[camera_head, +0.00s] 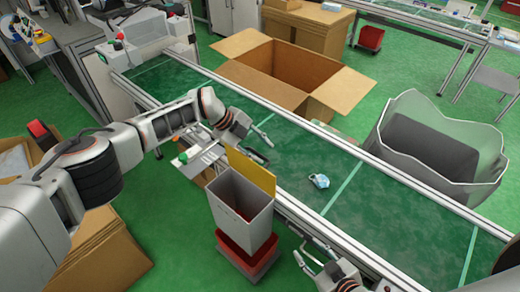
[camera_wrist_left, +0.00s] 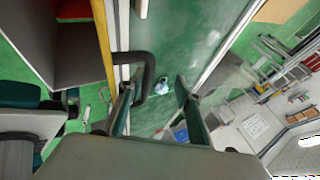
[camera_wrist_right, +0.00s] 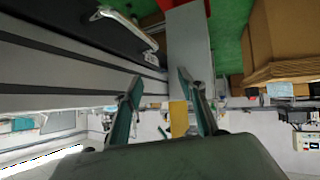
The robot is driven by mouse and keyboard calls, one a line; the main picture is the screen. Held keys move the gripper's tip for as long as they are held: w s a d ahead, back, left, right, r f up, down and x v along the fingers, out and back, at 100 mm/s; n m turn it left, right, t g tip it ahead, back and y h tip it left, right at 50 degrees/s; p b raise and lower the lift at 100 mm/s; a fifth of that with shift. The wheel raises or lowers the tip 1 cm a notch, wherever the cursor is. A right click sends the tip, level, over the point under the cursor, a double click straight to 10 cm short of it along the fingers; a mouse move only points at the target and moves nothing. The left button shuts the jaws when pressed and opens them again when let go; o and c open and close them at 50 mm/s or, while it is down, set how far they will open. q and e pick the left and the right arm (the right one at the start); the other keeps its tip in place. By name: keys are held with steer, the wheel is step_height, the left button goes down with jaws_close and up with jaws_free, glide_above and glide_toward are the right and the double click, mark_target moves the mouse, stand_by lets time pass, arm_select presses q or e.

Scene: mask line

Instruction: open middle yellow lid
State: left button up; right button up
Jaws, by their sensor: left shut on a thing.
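A grey bin (camera_head: 240,212) stands in front of the conveyor with its top open. Its yellow lid (camera_head: 250,170) stands tilted up from the rim and shows edge-on in the left wrist view (camera_wrist_left: 103,40). My left gripper (camera_head: 263,145) is just behind the raised lid, shut on its dark handle (camera_wrist_left: 146,66). The bin's inside shows dark red. My right gripper (camera_head: 322,252) is open and empty, right of the bin near the conveyor's front rail. The right wrist view shows the grey bin (camera_wrist_right: 189,45) and the yellow lid (camera_wrist_right: 178,118) beyond the open fingers.
A light-blue mask (camera_head: 319,181) lies on the green conveyor belt (camera_head: 290,150). A large open cardboard box (camera_head: 285,75) and a grey clear-lined bin (camera_head: 430,145) stand behind the conveyor. Flat cardboard (camera_head: 110,250) is at the lower left.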

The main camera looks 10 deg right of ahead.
arm_select(q)
steer(key=shift+o, duration=0.2)
steer(key=shift+w+a+r, duration=0.1)
steer(key=shift+w+r, duration=0.5)
steer(key=shift+r, duration=0.25)
steer(key=shift+w+a+r, duration=0.1)
steer(key=shift+w+r, duration=0.45)
steer(key=shift+r, duration=0.25)
steer(key=o, duration=0.3)
steer(key=shift+w+a+r, duration=0.15)
steer(key=shift+w+r, duration=0.1)
steer(key=shift+r, duration=0.35)
steer(key=shift+w+a+r, duration=0.1)
steer(key=shift+w+r, duration=0.1)
steer(key=shift+r, duration=0.35)
steer(key=shift+w+r, duration=0.1)
steer(key=shift+r, duration=0.1)
steer(key=c, duration=0.3)
steer(key=shift+w+a+r, duration=0.15)
steer(key=shift+r, duration=0.75)
steer(key=shift+c, duration=0.2)
arm_select(e)
steer(key=shift+s+f, duration=0.2)
steer(key=shift+f, duration=0.4)
arm_select(q)
steer(key=v, duration=1.2)
